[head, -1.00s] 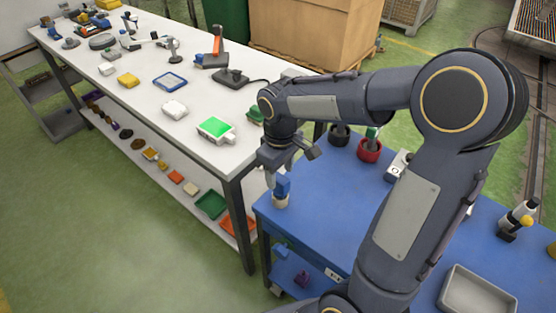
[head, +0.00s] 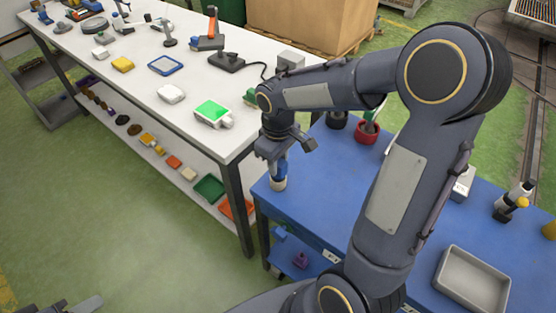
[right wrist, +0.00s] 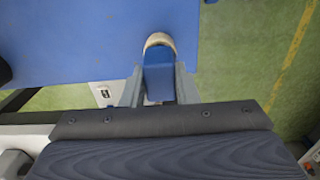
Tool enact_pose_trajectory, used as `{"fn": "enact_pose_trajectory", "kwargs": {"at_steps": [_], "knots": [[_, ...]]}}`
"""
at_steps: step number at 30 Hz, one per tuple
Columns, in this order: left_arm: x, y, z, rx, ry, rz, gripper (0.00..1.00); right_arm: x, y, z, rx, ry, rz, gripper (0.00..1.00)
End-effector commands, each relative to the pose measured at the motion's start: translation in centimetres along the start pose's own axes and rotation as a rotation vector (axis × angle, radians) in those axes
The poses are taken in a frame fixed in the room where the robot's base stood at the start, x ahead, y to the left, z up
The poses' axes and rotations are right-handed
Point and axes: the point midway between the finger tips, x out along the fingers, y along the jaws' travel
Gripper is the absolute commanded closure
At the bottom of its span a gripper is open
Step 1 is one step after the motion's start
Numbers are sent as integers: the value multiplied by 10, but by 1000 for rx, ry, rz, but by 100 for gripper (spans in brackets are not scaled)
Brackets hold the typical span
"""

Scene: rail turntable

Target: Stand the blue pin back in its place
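The blue pin (head: 281,170) stands at the near left corner of the blue table, roughly upright, on a short pale round piece (head: 278,184). In the right wrist view the blue pin (right wrist: 159,75) lies between my fingers, with the pale round piece (right wrist: 159,40) beyond it. My right gripper (head: 274,158) is over it from above, one finger on each side, and looks shut on it. Whether the pale piece is part of the pin or a seat under it I cannot tell. A small part of my left gripper (head: 72,305) shows at the bottom left, cut off by the frame.
The blue table (head: 310,205) carries a red cup (head: 366,132), a grey tray (head: 472,280) and small tools at the right. A white workbench (head: 130,95) with many items stands close at the left. The table's edge is right beside the pin.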

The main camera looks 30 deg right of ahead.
Motion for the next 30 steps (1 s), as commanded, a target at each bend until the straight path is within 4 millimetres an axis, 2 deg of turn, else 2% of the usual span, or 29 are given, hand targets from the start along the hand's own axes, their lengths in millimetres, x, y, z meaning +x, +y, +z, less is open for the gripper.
{"fn": "enact_pose_trajectory", "kwargs": {"at_steps": [1, 6, 30], "knots": [[0, 0, 0, 0, 0, 0, 64, 0, 0, 0, 0, 1, 0, 78], [0, 0, 0, 0, 0, 0, 64, 0, 0, 0, 0, 1, 0, 100], [-9, 4, -4, 0, 0, 0, 64, -13, 0, 0, 0, 2, 1, 100]]}}
